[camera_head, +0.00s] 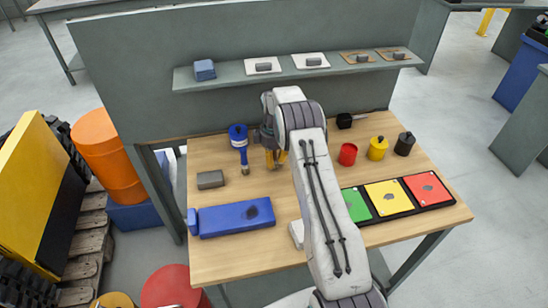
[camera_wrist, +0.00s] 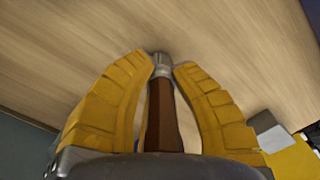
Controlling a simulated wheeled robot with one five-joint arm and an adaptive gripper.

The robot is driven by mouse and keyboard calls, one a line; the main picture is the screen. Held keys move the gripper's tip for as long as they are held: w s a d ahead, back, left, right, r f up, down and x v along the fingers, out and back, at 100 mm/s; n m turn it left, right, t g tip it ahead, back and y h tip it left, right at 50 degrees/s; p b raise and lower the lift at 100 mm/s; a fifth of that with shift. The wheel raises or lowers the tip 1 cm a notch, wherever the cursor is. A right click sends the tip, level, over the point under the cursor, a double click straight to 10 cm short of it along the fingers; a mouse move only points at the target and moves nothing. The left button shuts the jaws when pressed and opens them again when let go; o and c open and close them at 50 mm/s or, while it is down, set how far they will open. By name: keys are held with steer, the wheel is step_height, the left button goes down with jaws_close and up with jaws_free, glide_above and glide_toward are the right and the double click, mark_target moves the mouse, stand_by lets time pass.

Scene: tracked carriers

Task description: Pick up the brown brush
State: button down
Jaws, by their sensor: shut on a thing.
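The brown brush (camera_wrist: 162,115) shows in the wrist view, with a brown handle and a grey metal end pointing away from the camera. My gripper (camera_wrist: 164,72) has its two yellow fingers on either side of the brush and is shut on it. In the head view my gripper (camera_head: 275,158) is low over the back middle of the wooden table (camera_head: 265,205). The brush is mostly hidden there behind my arm and fingers. I cannot tell whether it touches the table.
A blue brush-like tool (camera_head: 239,145) stands left of my gripper. A grey block (camera_head: 210,180) and a blue box (camera_head: 237,217) lie at left. Red (camera_head: 348,154), yellow (camera_head: 378,148) and black (camera_head: 404,144) pots stand at right. A shelf (camera_head: 225,81) runs above the table's back.

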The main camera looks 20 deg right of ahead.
steer(key=shift+r, duration=0.55)
steer(key=r, duration=0.1)
steer(key=r+b, duration=0.1)
steer(key=r, duration=0.1)
steer(key=shift+s+d+r, duration=0.1)
steer(key=shift+s+d, duration=0.1)
steer(key=shift+d, duration=0.2)
steer(key=s+d+r+b, duration=0.2)
steer(key=s+d+r, duration=0.3)
steer(key=d, duration=0.4)
steer(key=shift+s+r, duration=0.35)
steer(key=shift+r, duration=0.45)
steer(key=shift+r, duration=0.1)
